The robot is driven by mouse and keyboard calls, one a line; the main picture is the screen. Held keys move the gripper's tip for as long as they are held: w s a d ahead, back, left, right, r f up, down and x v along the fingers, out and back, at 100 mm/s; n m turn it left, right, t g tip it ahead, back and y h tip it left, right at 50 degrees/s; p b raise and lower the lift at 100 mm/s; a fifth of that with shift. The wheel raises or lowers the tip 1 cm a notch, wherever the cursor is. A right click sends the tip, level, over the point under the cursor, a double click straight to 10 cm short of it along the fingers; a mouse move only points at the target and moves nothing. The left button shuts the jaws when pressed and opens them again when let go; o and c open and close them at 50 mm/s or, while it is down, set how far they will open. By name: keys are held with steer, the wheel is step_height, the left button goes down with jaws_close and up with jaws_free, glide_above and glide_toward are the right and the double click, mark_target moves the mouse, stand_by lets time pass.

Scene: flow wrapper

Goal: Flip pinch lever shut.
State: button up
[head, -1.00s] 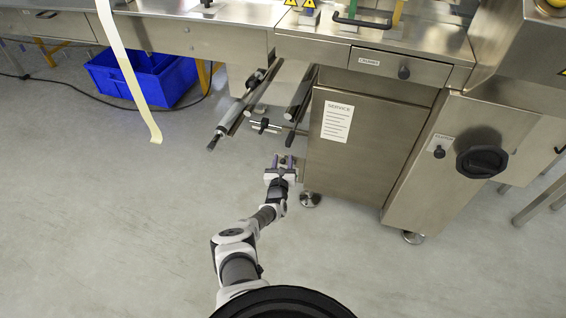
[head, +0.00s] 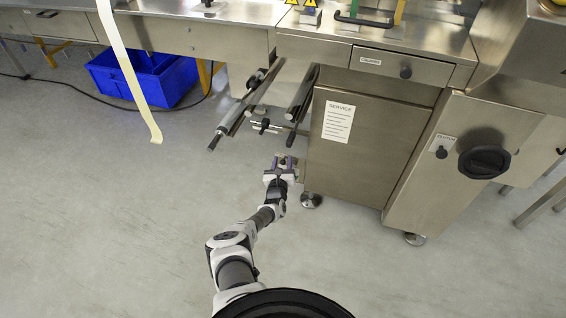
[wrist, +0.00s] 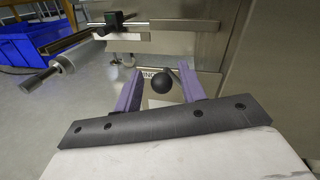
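The pinch lever shows as a round black ball knob (wrist: 162,88) in the wrist view, in front of a label plate (wrist: 163,77) whose partly hidden letters look like "PINCH". Its shaft is mostly hidden behind the ball. My gripper (wrist: 160,72) is open, with one purple finger on each side of the knob and visible gaps between. In the head view my gripper (head: 283,160) is low beside the left side of the steel cabinet, below the rollers. The knob there is too small to make out clearly.
The service cabinet (head: 350,165) stands just right of my gripper. Roller shafts (head: 300,100) and a small cross bar (head: 264,126) stick out above it. A pale film strip (head: 125,70) hangs at left, near a blue crate (head: 172,82).

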steer(key=shift+s+a+r+p, duration=0.1)
steer(key=shift+s+r+p, duration=0.05)
steer(key=shift+s+p, duration=0.35)
steer(key=s+a+p, duration=0.1)
steer(key=s+p, duration=0.3)
steer(key=s, duration=0.8)
steer(key=shift+s+a+p, duration=0.2)
steer(key=shift+s+p, duration=0.15)
steer(key=shift+p, duration=0.05)
